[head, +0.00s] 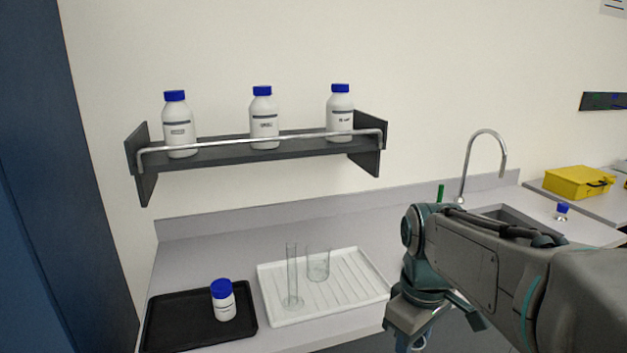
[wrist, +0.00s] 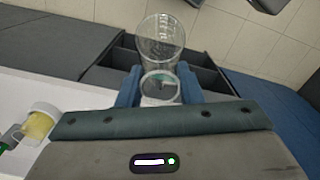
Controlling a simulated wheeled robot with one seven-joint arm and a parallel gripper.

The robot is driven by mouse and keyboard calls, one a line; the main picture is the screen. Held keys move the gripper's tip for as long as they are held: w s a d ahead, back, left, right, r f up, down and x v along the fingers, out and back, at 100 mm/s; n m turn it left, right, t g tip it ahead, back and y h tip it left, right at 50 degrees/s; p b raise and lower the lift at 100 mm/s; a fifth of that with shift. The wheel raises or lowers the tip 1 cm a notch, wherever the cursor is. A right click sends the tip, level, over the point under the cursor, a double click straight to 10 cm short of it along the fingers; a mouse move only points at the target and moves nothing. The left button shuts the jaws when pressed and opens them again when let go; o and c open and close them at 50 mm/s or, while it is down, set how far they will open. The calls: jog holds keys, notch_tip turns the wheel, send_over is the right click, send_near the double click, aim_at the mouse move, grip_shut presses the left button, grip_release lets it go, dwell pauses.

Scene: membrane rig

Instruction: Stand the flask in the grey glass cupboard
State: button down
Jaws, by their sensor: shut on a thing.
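My gripper (wrist: 160,88) is shut on a clear glass flask (wrist: 162,40), seen in the wrist view between the blue fingers. The flask's wide clear part reaches beyond the fingertips, with floor tiles and a dark open compartment behind it. In the head view my gripper (head: 408,335) points down in front of the bench, at the lower edge of the picture. There the flask is mostly cut off or hidden. I cannot make out a grey glass cupboard in either view.
A white ribbed tray (head: 345,296) holds a glass cylinder (head: 292,280) and a beaker (head: 318,265). A black tray (head: 180,318) holds a blue-capped bottle (head: 224,302). A wall shelf (head: 215,155) carries three bottles. A dark open drawer (wrist: 112,58) shows in the wrist view.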

jog(key=w+f+m, duration=0.2)
jog(key=w+f, duration=0.2)
jog(key=f, duration=0.5)
jog(key=w+f+m, duration=0.3)
jog(key=w+f, duration=0.2)
jog(key=f, duration=0.5)
jog(key=w+f+m, duration=0.2)
jog(key=w+f, duration=0.3)
jog(key=f, duration=0.4)
jog(key=shift+a+f+m, duration=0.15)
jog(key=shift+f+m, duration=0.05)
jog(key=shift+m, duration=0.1)
jog(key=shift+w, duration=0.1)
